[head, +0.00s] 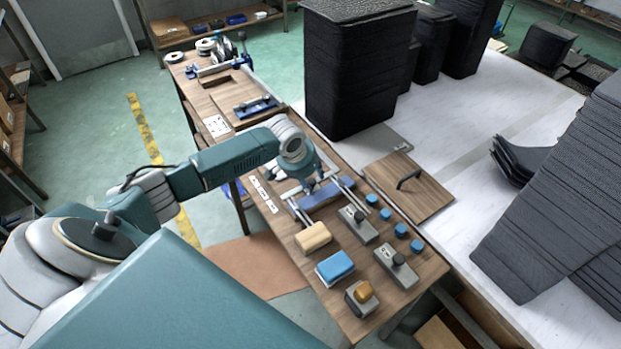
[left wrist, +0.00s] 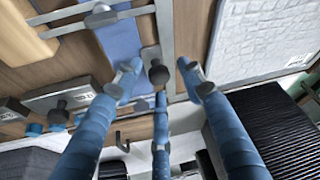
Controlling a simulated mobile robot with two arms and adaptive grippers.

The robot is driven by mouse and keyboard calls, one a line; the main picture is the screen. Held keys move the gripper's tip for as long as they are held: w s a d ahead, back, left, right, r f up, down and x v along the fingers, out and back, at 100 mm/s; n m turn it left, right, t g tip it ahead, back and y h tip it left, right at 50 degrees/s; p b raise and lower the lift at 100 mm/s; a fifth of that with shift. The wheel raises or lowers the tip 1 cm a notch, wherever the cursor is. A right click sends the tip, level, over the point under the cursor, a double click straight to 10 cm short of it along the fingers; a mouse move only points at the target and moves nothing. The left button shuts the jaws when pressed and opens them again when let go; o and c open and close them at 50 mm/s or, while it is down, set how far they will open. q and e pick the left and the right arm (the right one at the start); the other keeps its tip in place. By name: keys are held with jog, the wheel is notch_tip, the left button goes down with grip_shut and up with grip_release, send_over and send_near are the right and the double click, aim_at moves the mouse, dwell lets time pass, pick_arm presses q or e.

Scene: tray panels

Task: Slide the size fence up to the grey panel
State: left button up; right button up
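The size fence appears to be the blue bar (head: 327,197) lying across metal rails on the wooden bench. It also shows in the left wrist view as a blue plate (left wrist: 124,42) between rails, with a dark knob (left wrist: 158,73) near its end. My left gripper (head: 306,180) is above the bar. Its blue fingers (left wrist: 163,82) are spread, with the knob seen between the tips; contact cannot be told. A flat grey panel (head: 388,147) lies by the foot of the tall black stack; I cannot tell whether it is the task's grey panel. My right gripper is out of view.
Grey clamp blocks (head: 359,226), blue knobs (head: 401,230), a tan block (head: 313,238) and a blue block (head: 335,267) crowd the near bench. A wooden board (head: 425,199) with a black handle lies to the right. Tall black stacks (head: 357,75) stand behind.

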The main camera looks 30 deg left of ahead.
pick_arm(q)
grip_shut()
jog(key=shift+w+a, duration=0.1)
jog(key=a, duration=0.2)
jog(key=w+a+b, duration=0.1)
jog(key=w+a, duration=0.1)
jog(key=a, duration=0.1)
jog(key=shift+w+a, duration=0.25)
jog(key=shift+a, duration=0.1)
jog(key=shift+r, duration=0.2)
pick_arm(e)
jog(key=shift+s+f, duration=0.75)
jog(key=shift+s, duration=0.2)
